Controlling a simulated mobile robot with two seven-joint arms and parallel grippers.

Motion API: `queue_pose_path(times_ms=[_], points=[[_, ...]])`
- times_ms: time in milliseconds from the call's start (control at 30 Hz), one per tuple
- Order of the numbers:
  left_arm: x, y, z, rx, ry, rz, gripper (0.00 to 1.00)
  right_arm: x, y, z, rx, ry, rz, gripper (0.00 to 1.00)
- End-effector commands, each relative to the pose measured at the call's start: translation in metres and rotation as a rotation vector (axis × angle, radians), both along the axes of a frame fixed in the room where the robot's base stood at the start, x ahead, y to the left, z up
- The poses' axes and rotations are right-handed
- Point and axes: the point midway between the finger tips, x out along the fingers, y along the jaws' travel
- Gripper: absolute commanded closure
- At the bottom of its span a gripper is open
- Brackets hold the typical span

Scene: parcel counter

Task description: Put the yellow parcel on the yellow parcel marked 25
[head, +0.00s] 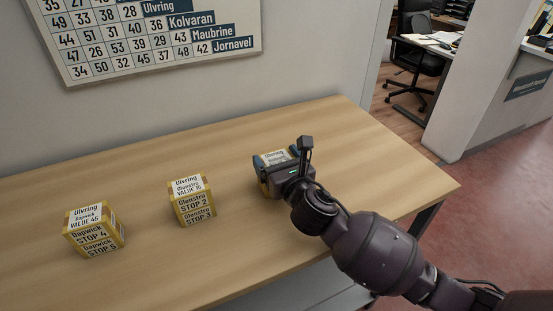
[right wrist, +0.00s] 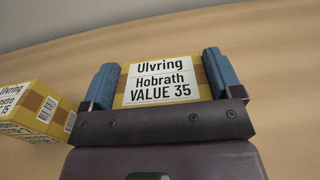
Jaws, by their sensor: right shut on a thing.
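My right gripper (head: 275,167) is shut on a yellow parcel (head: 272,155) near the middle of the table. In the right wrist view the blue fingers of the gripper (right wrist: 160,82) grip both sides of this parcel (right wrist: 165,85), whose label reads Ulvring, Hobrath, VALUE 35. I cannot tell whether it touches the table. A second yellow parcel (head: 191,201), labelled Ulvring, Glenstro, stands to its left; its value looks like 15. I read no 25 on any parcel label. My left gripper is not in view.
The wooden table (head: 340,135) is clear between the parcels and behind them. A wall chart (head: 125,40) with numbers and place names, Ulvring, Kolvaran, Maubrine and Jornavel, hangs behind it. An office chair (head: 418,60) stands beyond the table's right end.

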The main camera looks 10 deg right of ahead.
Motion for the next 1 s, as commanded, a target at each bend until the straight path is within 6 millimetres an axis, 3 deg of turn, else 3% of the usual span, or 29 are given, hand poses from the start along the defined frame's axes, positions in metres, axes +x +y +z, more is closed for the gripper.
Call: queue_pose_path(times_ms=[200,233,333,667,1000], points=[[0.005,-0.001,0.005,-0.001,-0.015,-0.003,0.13,0.0,0.0,-0.002,0.0,-0.001,0.0,0.43],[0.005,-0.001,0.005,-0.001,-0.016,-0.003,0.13,0.0,0.0,-0.002,0.001,0.0,0.0,0.14],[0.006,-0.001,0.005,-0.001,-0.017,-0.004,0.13,0.0,0.0,-0.002,0.001,-0.001,0.0,0.0],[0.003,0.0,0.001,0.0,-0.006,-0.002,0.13,-0.003,0.0,0.002,-0.001,-0.001,0.001,0.0],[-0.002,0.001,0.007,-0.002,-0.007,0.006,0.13,-0.06,-0.012,0.003,0.0,0.0,0.0,0.0]])
